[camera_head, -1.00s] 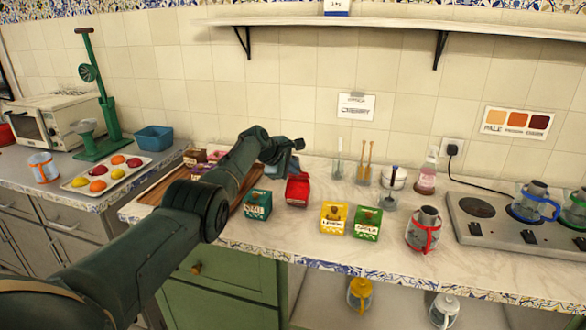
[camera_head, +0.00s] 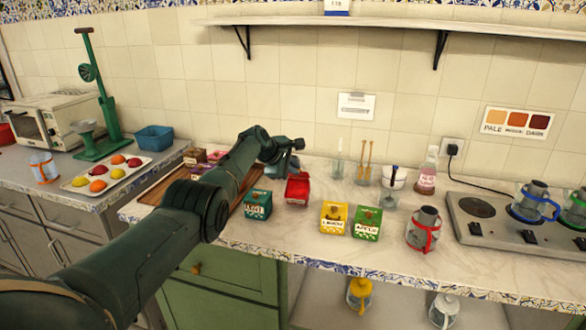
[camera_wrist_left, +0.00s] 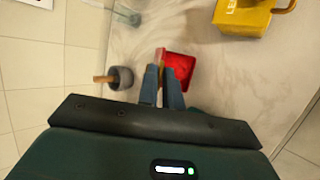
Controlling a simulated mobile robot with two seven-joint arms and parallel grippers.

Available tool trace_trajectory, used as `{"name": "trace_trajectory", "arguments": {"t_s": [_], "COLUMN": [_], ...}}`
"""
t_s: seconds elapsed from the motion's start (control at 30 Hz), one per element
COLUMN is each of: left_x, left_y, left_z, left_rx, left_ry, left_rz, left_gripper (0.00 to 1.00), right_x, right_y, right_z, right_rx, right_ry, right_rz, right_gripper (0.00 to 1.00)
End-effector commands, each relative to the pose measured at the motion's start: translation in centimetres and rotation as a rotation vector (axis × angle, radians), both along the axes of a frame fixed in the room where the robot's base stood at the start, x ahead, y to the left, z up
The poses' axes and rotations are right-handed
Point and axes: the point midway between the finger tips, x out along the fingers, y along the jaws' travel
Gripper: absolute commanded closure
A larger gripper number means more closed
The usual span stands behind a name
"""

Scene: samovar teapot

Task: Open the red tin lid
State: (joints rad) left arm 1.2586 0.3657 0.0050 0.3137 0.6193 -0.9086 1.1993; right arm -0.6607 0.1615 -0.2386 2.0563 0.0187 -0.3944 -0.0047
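The red tin (camera_head: 297,190) stands on the marble counter, between the teal tin (camera_head: 258,205) and the yellow tin (camera_head: 333,218). In the left wrist view the red tin (camera_wrist_left: 182,66) is just beyond my fingertips, its red top facing the camera. In the head view my left wrist is above and behind the red tin, and the fingertips are not clear. My right gripper is not in view.
A green tin (camera_head: 367,223) and a red-handled pot (camera_head: 424,230) stand to the right, before the hotplate (camera_head: 500,228). A wooden tray (camera_head: 158,196) lies left, partly behind my arm.

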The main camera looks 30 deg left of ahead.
Motion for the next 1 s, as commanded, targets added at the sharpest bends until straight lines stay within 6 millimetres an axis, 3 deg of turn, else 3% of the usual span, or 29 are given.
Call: {"name": "trace_trajectory", "arguments": {"t_s": [0.23,0.67,0.87,1.0], "left_x": [0.0,-0.4,-1.6,-2.7], "left_y": [0.0,0.2,0.5,0.6], "left_z": [0.0,0.7,1.9,2.6], "left_rx": [0.0,0.001,0.002,0.002], "left_ry": [0.0,-0.001,0.0,-0.001], "left_rz": [0.0,0.0,0.001,0.0], "left_gripper": [0.72,0.72,0.72,0.72], "right_x": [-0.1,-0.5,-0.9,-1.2], "right_y": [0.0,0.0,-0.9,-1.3], "right_z": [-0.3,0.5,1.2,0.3], "right_rx": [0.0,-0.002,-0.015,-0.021], "right_ry": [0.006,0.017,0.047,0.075], "right_rz": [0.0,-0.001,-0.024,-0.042], "right_gripper": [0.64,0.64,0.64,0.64]}}
